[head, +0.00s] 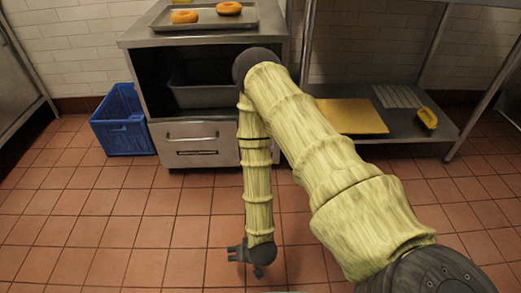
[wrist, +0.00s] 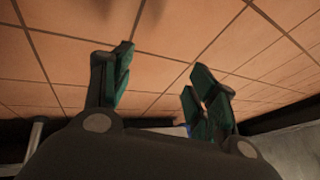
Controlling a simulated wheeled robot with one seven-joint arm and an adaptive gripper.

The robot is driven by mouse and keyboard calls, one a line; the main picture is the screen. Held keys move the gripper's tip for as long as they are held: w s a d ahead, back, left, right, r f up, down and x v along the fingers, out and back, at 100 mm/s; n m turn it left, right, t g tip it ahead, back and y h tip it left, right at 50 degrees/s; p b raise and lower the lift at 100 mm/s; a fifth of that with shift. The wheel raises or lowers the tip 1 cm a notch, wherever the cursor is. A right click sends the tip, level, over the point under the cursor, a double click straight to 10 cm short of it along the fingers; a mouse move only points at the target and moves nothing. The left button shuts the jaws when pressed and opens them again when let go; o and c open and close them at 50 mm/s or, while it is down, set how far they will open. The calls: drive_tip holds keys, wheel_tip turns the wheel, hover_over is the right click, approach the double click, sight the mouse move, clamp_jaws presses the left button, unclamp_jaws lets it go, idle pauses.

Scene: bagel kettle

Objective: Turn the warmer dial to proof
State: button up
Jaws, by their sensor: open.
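A steel cabinet (head: 139,36), which may be the warmer, stands at the back in the head view. It has a dark open bay and a drawer front (head: 188,131) with handles below. I see no dial on it; my arm covers part of its right side. My gripper (head: 242,258) hangs low over the floor in front of the cabinet, well apart from it. In the wrist view its two green-padded fingers (wrist: 158,75) are spread apart with nothing between them, and tiled floor shows beyond.
A metal tray (head: 205,22) with two bagels sits on the cabinet. A dark pan (head: 200,95) is in its bay. A blue crate (head: 122,122) stands at its left. A steel shelf at right holds a yellow board (head: 352,117) and a yellow item (head: 427,118). The front floor is clear.

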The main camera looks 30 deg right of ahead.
drive_tip(key=w+d+m+t+h+b, duration=0.1)
drive_tip(key=w+d+m+t, duration=0.15)
drive_tip(key=w, duration=0.35)
drive_tip(key=w+d+r+m+t+h, duration=0.1)
drive_tip(key=w+d+m+t, duration=0.15)
drive_tip(key=w, duration=0.35)
drive_tip(key=w+d+m+t+h+b, duration=0.1)
drive_tip(key=w+d, duration=0.3)
drive_tip(key=w, duration=0.2)
drive_tip(key=w+d+r+m+t+h+b, duration=0.1)
drive_tip(key=w+d+r+m+t+h, duration=0.2)
drive_tip(key=d, duration=0.5)
drive_tip(key=w+d+r+m+t+h+b, duration=0.1)
drive_tip(key=w+d+r+m+h, duration=0.35)
drive_tip(key=d, duration=0.45)
drive_tip(key=b+x, duration=0.5)
drive_tip(key=x, duration=0.6)
drive_tip(key=shift+w+a+f, duration=0.25)
drive_tip(key=shift+a+f, duration=0.15)
drive_tip(key=shift+f, duration=0.1)
drive_tip(key=c, duration=1)
